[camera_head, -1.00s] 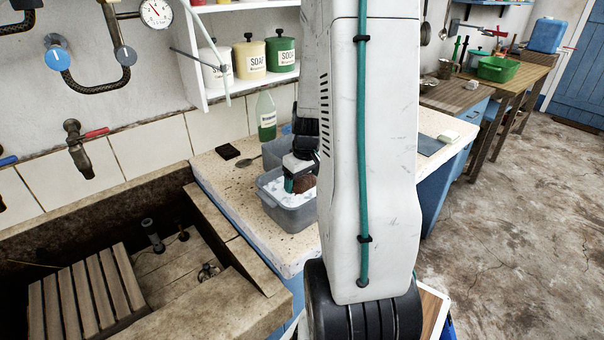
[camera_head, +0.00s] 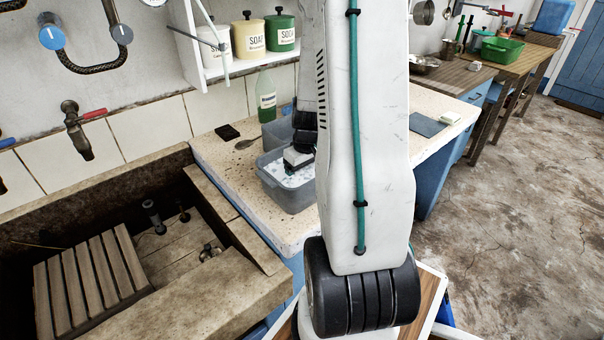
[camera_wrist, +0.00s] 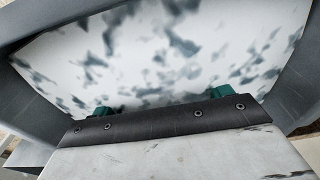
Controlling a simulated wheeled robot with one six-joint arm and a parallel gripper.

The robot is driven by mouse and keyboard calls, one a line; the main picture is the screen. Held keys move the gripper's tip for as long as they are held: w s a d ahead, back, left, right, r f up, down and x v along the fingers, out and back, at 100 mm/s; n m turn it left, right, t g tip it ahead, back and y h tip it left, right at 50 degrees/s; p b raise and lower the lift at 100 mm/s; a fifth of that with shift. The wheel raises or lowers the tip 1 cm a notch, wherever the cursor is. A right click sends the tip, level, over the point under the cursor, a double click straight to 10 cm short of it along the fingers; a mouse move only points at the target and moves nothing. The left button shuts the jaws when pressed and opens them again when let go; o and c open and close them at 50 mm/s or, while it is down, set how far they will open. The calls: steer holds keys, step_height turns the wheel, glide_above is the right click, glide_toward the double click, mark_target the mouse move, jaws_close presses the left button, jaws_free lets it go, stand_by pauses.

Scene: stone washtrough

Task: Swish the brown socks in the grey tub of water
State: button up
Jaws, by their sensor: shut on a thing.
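The grey tub (camera_head: 290,200) stands on the speckled counter, with white suds on its water (camera_wrist: 180,55). My gripper (camera_head: 297,160) reaches down into the tub. In the wrist view, the green finger parts of my gripper (camera_wrist: 159,103) go down into the foam, and their tips are hidden. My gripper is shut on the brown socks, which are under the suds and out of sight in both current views. The tub's grey walls (camera_wrist: 296,85) surround the foam in the wrist view.
A second grey tub (camera_head: 274,134) stands behind the first. A green-tinted bottle (camera_head: 265,96), a black block (camera_head: 227,132) and a spoon (camera_head: 245,143) are near the wall. The stone trough (camera_head: 215,290) lies left of the counter. My arm hides part of the counter.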

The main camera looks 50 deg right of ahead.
steer(key=shift+w+a, duration=0.2)
steer(key=shift+a, duration=0.55)
steer(key=shift+w+a, duration=0.15)
steer(key=shift+a, duration=0.55)
steer(key=shift+s+d, duration=0.25)
steer(key=shift+d, duration=0.7)
steer(key=shift+s+d, duration=0.2)
steer(key=shift+d, duration=0.8)
steer(key=shift+s+d, duration=0.25)
steer(key=shift+d, duration=0.7)
steer(key=shift+w+a, duration=0.25)
steer(key=shift+a, duration=0.7)
steer(key=shift+w+a, duration=0.2)
steer(key=shift+a, duration=0.8)
steer(key=shift+w+a, duration=0.25)
steer(key=shift+a, duration=0.7)
steer(key=shift+s+d, duration=0.25)
steer(key=shift+d, duration=0.7)
steer(key=shift+s+d, duration=0.2)
steer(key=shift+d, duration=0.8)
steer(key=shift+s+d, duration=0.25)
steer(key=shift+d, duration=0.7)
steer(key=shift+w+a, duration=0.2)
steer(key=shift+a, duration=0.55)
steer(key=shift+w+a, duration=0.2)
steer(key=shift+a, duration=0.5)
steer(key=shift+r, duration=5.75)
